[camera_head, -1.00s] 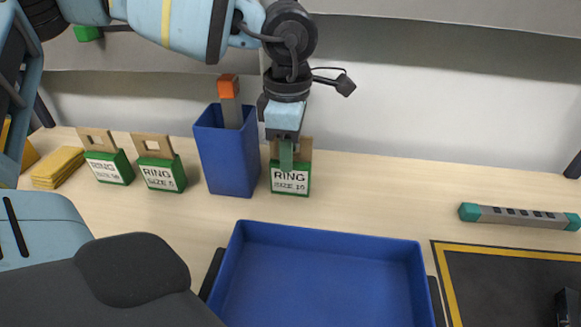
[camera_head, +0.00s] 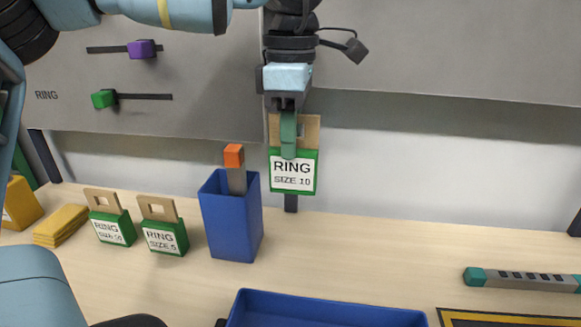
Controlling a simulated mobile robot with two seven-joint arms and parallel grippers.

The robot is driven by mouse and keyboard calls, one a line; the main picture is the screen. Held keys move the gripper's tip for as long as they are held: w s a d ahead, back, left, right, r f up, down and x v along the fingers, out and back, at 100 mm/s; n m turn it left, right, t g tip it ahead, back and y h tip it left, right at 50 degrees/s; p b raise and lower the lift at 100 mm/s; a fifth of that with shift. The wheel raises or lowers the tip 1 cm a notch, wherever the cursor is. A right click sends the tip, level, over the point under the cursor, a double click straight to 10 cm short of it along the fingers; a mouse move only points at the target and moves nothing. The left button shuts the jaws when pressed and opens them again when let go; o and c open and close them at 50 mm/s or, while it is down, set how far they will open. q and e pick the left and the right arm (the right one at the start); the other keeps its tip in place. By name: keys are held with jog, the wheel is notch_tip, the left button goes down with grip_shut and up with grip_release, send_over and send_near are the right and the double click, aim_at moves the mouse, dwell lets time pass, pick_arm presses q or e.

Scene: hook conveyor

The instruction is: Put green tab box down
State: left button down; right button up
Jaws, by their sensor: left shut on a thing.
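The green tab box (camera_head: 306,183) has a tan tab on top and a white label reading "RING SIZE 10". It hangs upright in the air in front of the back wall, to the right of the blue bin and above the table. My left gripper (camera_head: 288,142) comes down from above and is shut on the tan tab, with a green fingertip in front that hides part of it. My right gripper is out of view.
Two similar green tab boxes (camera_head: 165,238) (camera_head: 114,229) stand on the table (camera_head: 370,255) to the left. The blue bin (camera_head: 231,222) holds an orange-topped bar. A blue tray (camera_head: 325,312) lies in front, and a grey bar with teal ends (camera_head: 525,281) lies right. Table right of the bin is clear.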

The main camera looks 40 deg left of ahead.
pick_arm(q)
jog(key=shift+r, duration=1.5)
